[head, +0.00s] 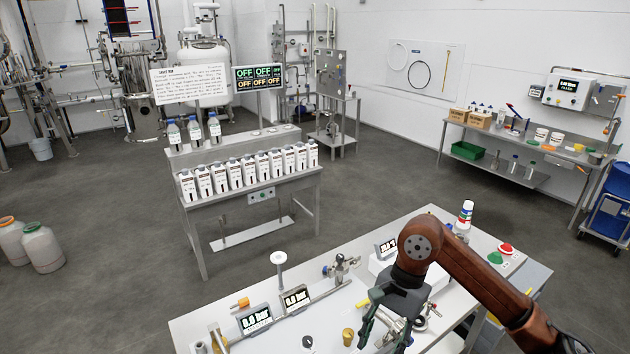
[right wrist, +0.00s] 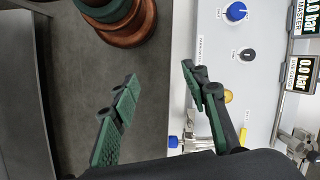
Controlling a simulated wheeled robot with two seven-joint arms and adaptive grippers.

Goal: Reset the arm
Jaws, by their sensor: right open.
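My right arm (head: 470,275) comes in from the right in the head view, with its brown links bent at an elbow above the white bench (head: 220,325). My right gripper (head: 384,332) hangs over the front of this bench, fingers pointing down. In the right wrist view, the green-padded fingers of the right gripper (right wrist: 160,80) are spread apart with nothing between them. They straddle the bench edge, with grey floor under one finger and the white panel under the other. My left gripper is not in view.
Pressure displays (head: 255,318), valves and a white plunger (head: 279,262) stand on the bench left of the gripper. Red and green buttons (head: 500,252) are at its right end. A blue knob (right wrist: 236,12) shows on the panel. Grey floor (head: 390,185) is clear behind the bench.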

